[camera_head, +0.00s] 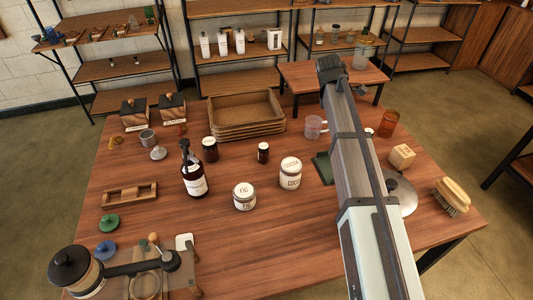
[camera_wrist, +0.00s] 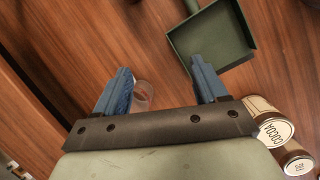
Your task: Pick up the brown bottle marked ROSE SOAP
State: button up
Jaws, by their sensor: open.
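A brown pump bottle (camera_head: 193,172) with a dark pump head and white label stands upright at left centre of the table in the head view. Its label is too small to read there. It does not show in the wrist view. My gripper (camera_wrist: 158,66) is open and empty in the wrist view, with its two blue fingers wide apart above the table. A clear cup (camera_wrist: 143,95) shows beyond and partly behind the left finger. In the head view my arm crosses the right side of the table, and the fingers cannot be made out.
Around the bottle stand small dark jars (camera_head: 210,149), white-labelled FIG (camera_head: 244,196) and COCOA (camera_head: 290,173) jars, and a wooden rack (camera_head: 130,194). A wooden tray stack (camera_head: 246,116) lies behind. A green dustpan (camera_wrist: 225,35) lies beyond the right finger.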

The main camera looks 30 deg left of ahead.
aim_at(263, 153)
jog(key=s+a+g+y, duration=0.1)
jog(key=s+a, duration=0.4)
jog(key=a, duration=0.1)
jog(key=s+a+g+y, duration=0.1)
jog(key=s+a, duration=0.4)
jog(key=a, duration=0.1)
jog(key=s+a+g+y, duration=0.1)
jog(key=s+a+y, duration=0.1)
jog(key=s+a, duration=0.3)
jog(key=shift+s+a+r, duration=0.15)
jog(key=shift+s+a, duration=0.2)
jog(key=shift+a, duration=0.05)
jog(key=f, duration=0.5)
jog(key=a+f, duration=0.1)
jog(key=f, duration=0.1)
jog(key=shift+s+f, duration=0.15)
jog(key=shift+f, duration=0.2)
jog(key=shift+s+a+f, duration=0.15)
jog(key=shift+a+f, duration=0.05)
jog(key=shift+f, duration=1.1)
jog(key=shift+s+a+f, duration=0.1)
jog(key=shift+a+f, duration=0.1)
jog(key=shift+f, duration=1.1)
jog(key=shift+c, duration=0.2)
jog(key=c, duration=1.1)
jog(key=shift+c, duration=0.2)
